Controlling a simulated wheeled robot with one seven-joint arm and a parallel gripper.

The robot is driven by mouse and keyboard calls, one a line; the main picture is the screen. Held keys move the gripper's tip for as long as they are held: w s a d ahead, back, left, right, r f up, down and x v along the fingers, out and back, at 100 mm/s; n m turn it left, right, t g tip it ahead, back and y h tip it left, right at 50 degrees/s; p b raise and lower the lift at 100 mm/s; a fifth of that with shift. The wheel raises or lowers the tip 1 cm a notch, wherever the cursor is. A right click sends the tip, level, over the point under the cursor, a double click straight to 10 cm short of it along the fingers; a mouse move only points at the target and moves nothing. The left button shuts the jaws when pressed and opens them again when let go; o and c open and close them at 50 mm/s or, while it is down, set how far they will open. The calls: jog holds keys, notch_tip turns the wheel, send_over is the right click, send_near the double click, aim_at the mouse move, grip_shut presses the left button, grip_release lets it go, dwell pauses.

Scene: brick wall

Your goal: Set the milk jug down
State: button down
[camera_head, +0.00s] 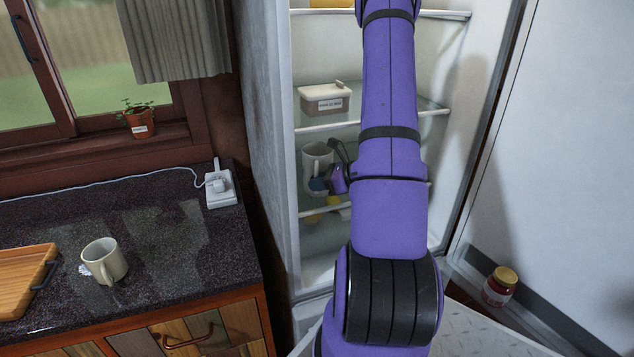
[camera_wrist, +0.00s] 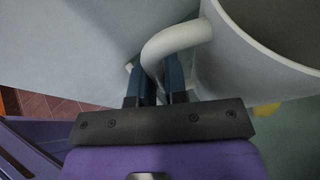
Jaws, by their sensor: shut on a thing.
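The milk jug (camera_head: 316,158) is a pale white vessel inside the open fridge, around the level of a middle shelf. In the wrist view the jug (camera_wrist: 262,62) fills the upper right, with its curved handle (camera_wrist: 178,38) between the fingers. My gripper (camera_wrist: 160,80) is shut on that handle. In the head view my gripper (camera_head: 320,184) shows only in part, at the jug's lower side, left of my purple arm. The jug looks about upright. I cannot tell whether its base touches the shelf.
The fridge shelf (camera_head: 425,113) above holds a labelled box (camera_head: 325,98). Yellow items (camera_head: 312,217) lie lower in the fridge. The counter (camera_head: 160,240) at left holds a mug (camera_head: 105,260), a cutting board (camera_head: 22,280) and a socket block (camera_head: 219,187). A jar (camera_head: 499,286) stands at right.

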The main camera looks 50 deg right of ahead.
jog(key=c, duration=1.1)
grip_release()
jog(key=shift+c, duration=0.2)
jog(key=shift+s+r, duration=0.1)
jog(key=shift+r, duration=0.1)
jog(key=v, duration=1.1)
jog(key=shift+s+r, duration=0.25)
jog(key=shift+s, duration=0.05)
jog(key=shift+d, duration=0.1)
